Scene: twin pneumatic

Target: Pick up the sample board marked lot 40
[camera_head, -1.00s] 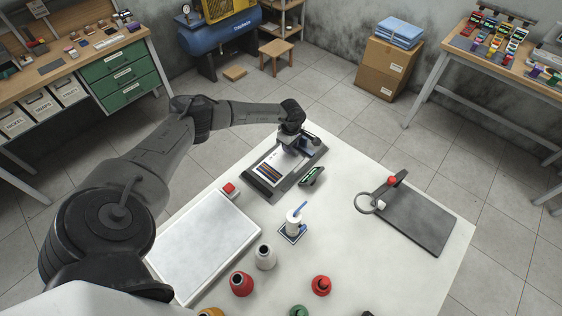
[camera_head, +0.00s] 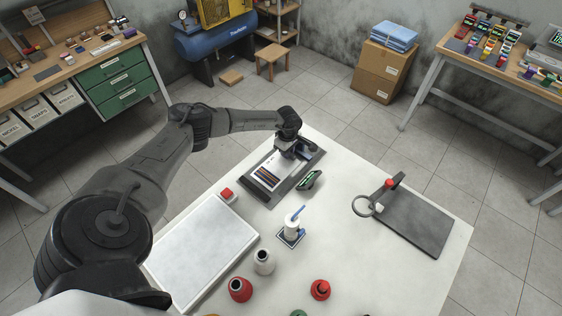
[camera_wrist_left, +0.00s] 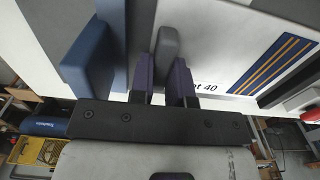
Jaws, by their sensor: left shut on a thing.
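The sample board (camera_head: 267,175) is a pale plate with a dark striped panel. It lies on a dark base (camera_head: 279,192) at the far edge of the white table. In the left wrist view the board (camera_wrist_left: 215,55) shows the end of its print, "40", and a blue panel with orange lines. My left gripper (camera_head: 288,147) is over the far end of the board. In the left wrist view its purple fingers (camera_wrist_left: 166,82) are shut on a grey rounded grip piece (camera_wrist_left: 168,45). I cannot tell whether that piece is fixed to the board. My right gripper is not in view.
A blue block (camera_wrist_left: 88,58) stands close beside the fingers. A small green-faced device (camera_head: 309,180), a red button (camera_head: 227,194), a white cup (camera_head: 292,226) and a white panel (camera_head: 203,250) are nearby. A dark plate (camera_head: 415,222) with a ring lies to the right.

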